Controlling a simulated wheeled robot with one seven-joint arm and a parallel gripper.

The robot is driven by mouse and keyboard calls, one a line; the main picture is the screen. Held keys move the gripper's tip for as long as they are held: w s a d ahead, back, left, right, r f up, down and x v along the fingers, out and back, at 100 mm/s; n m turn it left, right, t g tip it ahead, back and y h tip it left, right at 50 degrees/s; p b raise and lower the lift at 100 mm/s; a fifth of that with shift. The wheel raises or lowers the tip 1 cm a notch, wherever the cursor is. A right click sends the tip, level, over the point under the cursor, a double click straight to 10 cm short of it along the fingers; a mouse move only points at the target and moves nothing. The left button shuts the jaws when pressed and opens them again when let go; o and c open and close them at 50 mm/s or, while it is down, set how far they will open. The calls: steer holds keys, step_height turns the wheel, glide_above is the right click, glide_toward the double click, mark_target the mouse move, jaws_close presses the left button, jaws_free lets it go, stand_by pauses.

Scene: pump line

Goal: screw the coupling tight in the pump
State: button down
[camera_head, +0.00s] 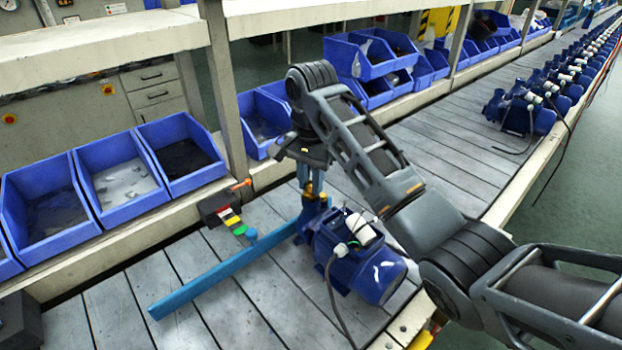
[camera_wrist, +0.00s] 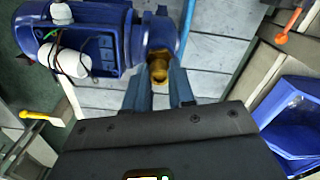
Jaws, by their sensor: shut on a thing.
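The blue pump (camera_head: 345,258) stands on the slatted conveyor in the head view, its motor end toward the lower right. It also shows at the upper left of the wrist view (camera_wrist: 100,18). The brass-coloured coupling (camera_wrist: 159,68) is at the pump's flanged end, between my fingertips. My gripper (camera_head: 311,184) points down over that end and is shut on the coupling; its two fingers show in the wrist view (camera_wrist: 160,82). The fingers and pump hide part of the coupling, so I cannot tell how deep it sits.
A long blue bar (camera_head: 215,279) lies on the slats beside the pump. A dark box with an orange lever (camera_head: 214,207) and coloured pieces sits behind it. Blue bins (camera_head: 119,182) line the shelf, with a post (camera_head: 226,90) between them. More pumps (camera_head: 530,108) stand farther along.

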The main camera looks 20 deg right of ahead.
steer(key=shift+m, duration=1.8)
steer(key=shift+m, duration=1.7)
steer(key=shift+m, duration=1.7)
steer(key=c, duration=1)
jaws_free()
